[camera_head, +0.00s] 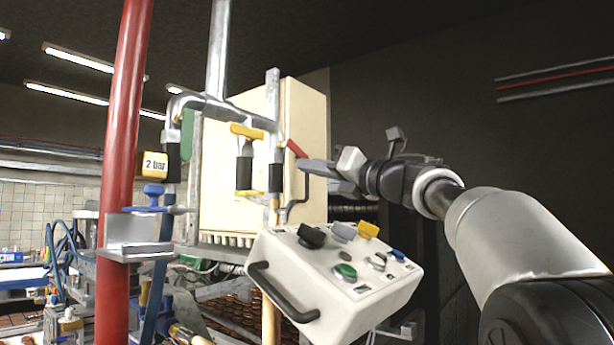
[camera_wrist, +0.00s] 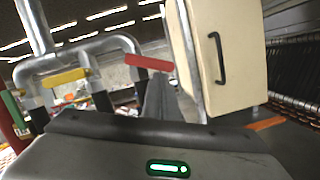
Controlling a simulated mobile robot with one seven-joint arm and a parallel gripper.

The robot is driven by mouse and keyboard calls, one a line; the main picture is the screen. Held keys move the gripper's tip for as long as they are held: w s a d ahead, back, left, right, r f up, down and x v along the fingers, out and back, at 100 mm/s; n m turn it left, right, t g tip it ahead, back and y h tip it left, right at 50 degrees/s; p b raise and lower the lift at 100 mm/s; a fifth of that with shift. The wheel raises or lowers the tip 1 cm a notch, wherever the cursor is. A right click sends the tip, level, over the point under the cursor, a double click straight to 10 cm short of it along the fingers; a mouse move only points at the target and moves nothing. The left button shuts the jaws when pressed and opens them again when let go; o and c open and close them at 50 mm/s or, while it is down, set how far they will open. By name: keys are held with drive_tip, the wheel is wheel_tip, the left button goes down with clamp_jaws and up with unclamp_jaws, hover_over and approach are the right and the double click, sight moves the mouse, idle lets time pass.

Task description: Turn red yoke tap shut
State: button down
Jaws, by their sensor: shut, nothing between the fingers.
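The red tap handle (camera_head: 297,149) sits on the right-hand pipe of the metal yoke (camera_head: 222,108), in front of a cream cabinet. In the head view it slants, and part of it may be hidden behind my gripper. In the wrist view the red handle (camera_wrist: 147,62) lies nearly level, just beyond the fingertips. My gripper (camera_head: 308,167) is shut and empty, reaching in from the right with its tips close to the red handle. I cannot tell whether they touch. The shut fingers (camera_wrist: 157,98) also show in the wrist view.
A yellow tap handle (camera_head: 246,131) is on the yoke left of the red one. A white control box (camera_head: 335,275) with several buttons sits below my gripper. The cream cabinet (camera_head: 305,150) stands behind. A red pole (camera_head: 122,150) and a blue tap (camera_head: 153,197) are at left.

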drive_tip(key=r+n, duration=0.1)
drive_tip(key=n, duration=0.1)
drive_tip(key=w+d+n+g+y, duration=0.1)
drive_tip(key=n, duration=0.1)
drive_tip(key=shift+w+r+p, duration=0.1)
drive_tip(key=shift+r+p, duration=0.25)
drive_tip(key=shift+r, duration=0.05)
idle(0.4)
